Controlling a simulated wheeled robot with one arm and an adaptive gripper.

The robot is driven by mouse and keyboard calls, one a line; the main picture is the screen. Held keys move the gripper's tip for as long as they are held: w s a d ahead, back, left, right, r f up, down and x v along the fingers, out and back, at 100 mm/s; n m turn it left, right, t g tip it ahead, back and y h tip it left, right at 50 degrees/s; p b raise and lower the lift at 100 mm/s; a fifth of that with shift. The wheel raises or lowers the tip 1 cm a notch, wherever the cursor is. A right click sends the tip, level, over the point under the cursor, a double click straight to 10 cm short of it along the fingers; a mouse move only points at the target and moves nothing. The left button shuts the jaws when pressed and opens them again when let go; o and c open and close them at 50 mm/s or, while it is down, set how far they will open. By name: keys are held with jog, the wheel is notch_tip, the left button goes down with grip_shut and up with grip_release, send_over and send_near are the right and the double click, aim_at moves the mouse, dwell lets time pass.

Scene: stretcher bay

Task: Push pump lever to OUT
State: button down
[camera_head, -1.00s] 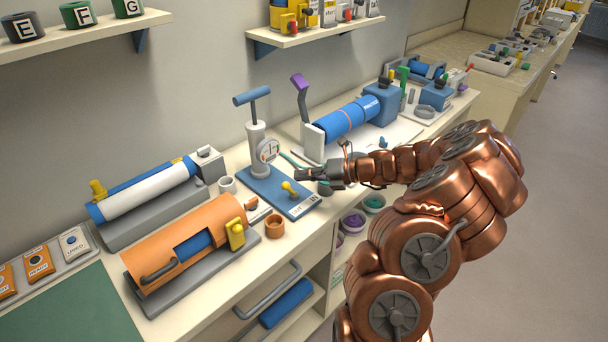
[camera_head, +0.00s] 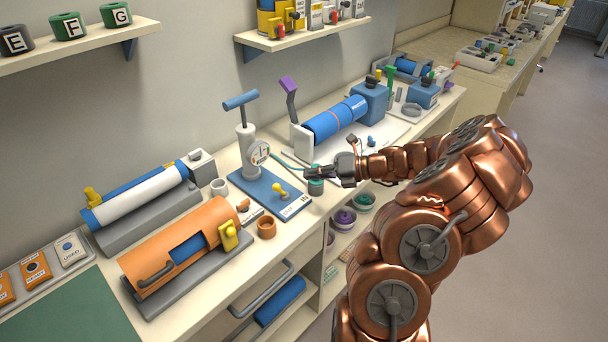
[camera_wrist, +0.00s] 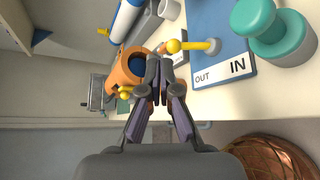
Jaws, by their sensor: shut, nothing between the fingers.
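The pump stands on a blue base plate (camera_head: 250,190) with a white upright barrel (camera_head: 246,150), a blue T-handle (camera_head: 241,100) and a round gauge (camera_head: 260,153). Its yellow lever (camera_head: 279,190) sits near the plate's front end. In the wrist view the lever (camera_wrist: 192,45) leans its ball knob left; the plate's labels read OUT on the left and IN on the right. My gripper (camera_head: 308,173) is shut and empty, above and to the right of the lever in the head view. In the wrist view its fingertips (camera_wrist: 160,62) are left of and below the knob, apart from it.
A teal-green knobbed piece (camera_wrist: 270,30) stands close beside the plate's IN side. A blue cylinder (camera_head: 335,120) lies behind my gripper. The floor at right is clear.

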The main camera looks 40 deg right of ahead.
jog(key=r+b+v, duration=0.1)
jog(key=b+v, duration=0.1)
jog(key=v, duration=0.5)
jog(key=shift+s+a, duration=0.15)
jog(key=shift+s, duration=0.15)
